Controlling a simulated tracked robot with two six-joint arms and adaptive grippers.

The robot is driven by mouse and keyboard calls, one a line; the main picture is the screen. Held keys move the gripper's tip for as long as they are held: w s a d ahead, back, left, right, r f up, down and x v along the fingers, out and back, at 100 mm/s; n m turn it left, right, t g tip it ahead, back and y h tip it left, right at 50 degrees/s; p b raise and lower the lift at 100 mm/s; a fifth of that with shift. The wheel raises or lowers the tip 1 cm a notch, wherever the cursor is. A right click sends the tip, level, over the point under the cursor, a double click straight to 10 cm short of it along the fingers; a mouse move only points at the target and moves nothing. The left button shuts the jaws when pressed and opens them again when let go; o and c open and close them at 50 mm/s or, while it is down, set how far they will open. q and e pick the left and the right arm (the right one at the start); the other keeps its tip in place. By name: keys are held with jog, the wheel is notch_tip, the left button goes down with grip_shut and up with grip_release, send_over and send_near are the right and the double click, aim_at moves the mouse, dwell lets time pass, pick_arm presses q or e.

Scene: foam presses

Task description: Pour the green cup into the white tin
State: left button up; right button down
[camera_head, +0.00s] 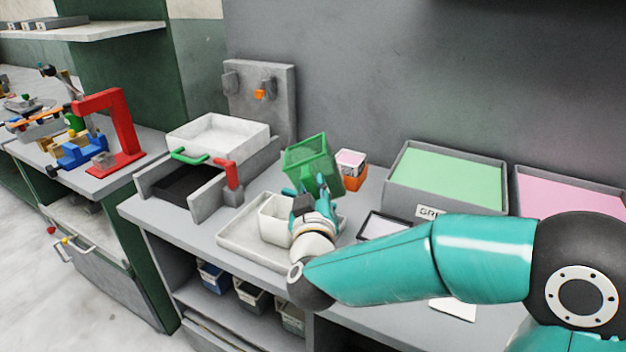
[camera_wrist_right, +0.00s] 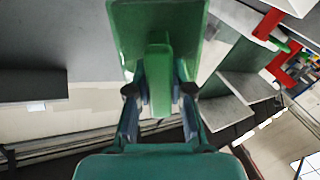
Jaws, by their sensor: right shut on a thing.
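The green cup (camera_head: 308,156) is in my right gripper (camera_head: 314,196), which is shut on the cup's handle. In the right wrist view the handle (camera_wrist_right: 158,75) sits between the two fingers (camera_wrist_right: 160,108). The cup is raised above the bench and looks somewhat tilted; its contents cannot be made out. The white tin (camera_head: 272,220) stands on a shallow pale tray (camera_head: 236,232), below and left of the cup in the head view. My gripper and wrist cover the tin's right side. My left gripper is not in view.
A press with a white basin (camera_head: 218,138), green handle and red handle (camera_head: 231,176) stands left of the tin. An orange and white box (camera_head: 352,166) is behind the cup. Bins with green (camera_head: 450,176) and pink (camera_head: 570,196) contents stand at right, near a dark-framed panel (camera_head: 384,226).

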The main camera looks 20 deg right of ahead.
aim_at(298, 187)
jog(key=shift+s+d+r+n+p, duration=0.1)
jog(key=shift+d+r+n+p, duration=0.1)
jog(key=shift+n+p, duration=0.9)
jog(key=n+p, duration=0.2)
jog(key=n, duration=0.1)
jog(key=shift+f, duration=0.25)
jog(key=n+p, duration=0.1)
jog(key=n, duration=0.1)
jog(key=shift+a+f+n+p, duration=0.15)
jog(key=shift+f+n+p, duration=0.15)
jog(key=shift+f+p, duration=0.1)
jog(key=shift+w+a+f+n+p, duration=0.1)
jog(key=shift+w+a+n+p, duration=0.3)
jog(key=shift+n+p, duration=1)
jog(key=shift+w+a+f+n+p, duration=0.15)
jog(key=shift+a+n+p, duration=0.65)
jog(key=shift+n, duration=1)
jog(key=shift+w+a+f+n+p, duration=0.1)
jog(key=shift+w+a+n+p, duration=0.2)
jog(key=shift+n+p, duration=1.15)
jog(key=shift+b, duration=0.3)
